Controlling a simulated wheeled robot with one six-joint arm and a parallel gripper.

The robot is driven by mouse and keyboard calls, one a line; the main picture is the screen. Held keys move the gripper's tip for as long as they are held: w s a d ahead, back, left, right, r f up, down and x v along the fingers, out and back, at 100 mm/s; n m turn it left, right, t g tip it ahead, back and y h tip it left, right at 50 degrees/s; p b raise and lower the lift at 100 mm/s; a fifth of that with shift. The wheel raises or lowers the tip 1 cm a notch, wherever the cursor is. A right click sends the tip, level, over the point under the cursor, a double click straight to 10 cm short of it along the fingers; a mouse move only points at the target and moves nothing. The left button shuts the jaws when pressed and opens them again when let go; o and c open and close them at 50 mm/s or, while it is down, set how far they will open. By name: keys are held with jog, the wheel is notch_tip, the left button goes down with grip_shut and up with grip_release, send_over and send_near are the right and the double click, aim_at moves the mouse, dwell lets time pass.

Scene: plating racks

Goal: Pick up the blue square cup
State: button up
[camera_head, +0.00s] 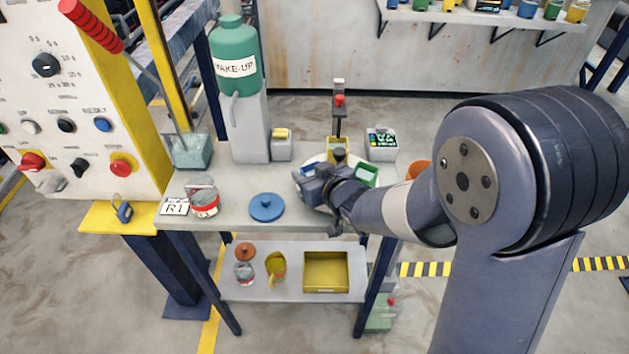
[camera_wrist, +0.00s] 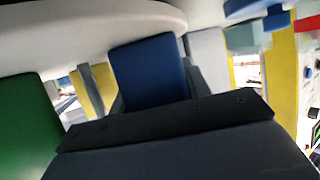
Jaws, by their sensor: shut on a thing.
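The blue square cup (camera_wrist: 150,70) fills the middle of the wrist view. Grey fingers of my gripper (camera_wrist: 152,88) lie along its two sides and are shut on it. In the head view a small part of the blue cup (camera_head: 307,170) shows at the far side of my gripper (camera_head: 312,185), which hides the rest. In the wrist view the cup's end is close to a pale round surface (camera_wrist: 70,30); I cannot tell whether they touch.
A green square cup (camera_head: 366,176) stands close on the right, and a yellow square cup (camera_head: 337,148) behind. A blue round lid (camera_head: 266,207) and an opened can (camera_head: 204,201) are to the left on the grey table (camera_head: 236,190). A shelf below holds a yellow tray (camera_head: 326,286).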

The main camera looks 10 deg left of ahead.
jog(key=shift+r, duration=0.1)
notch_tip(320, 180, up, 10)
jog(key=p, duration=0.3)
dwell(1.1)
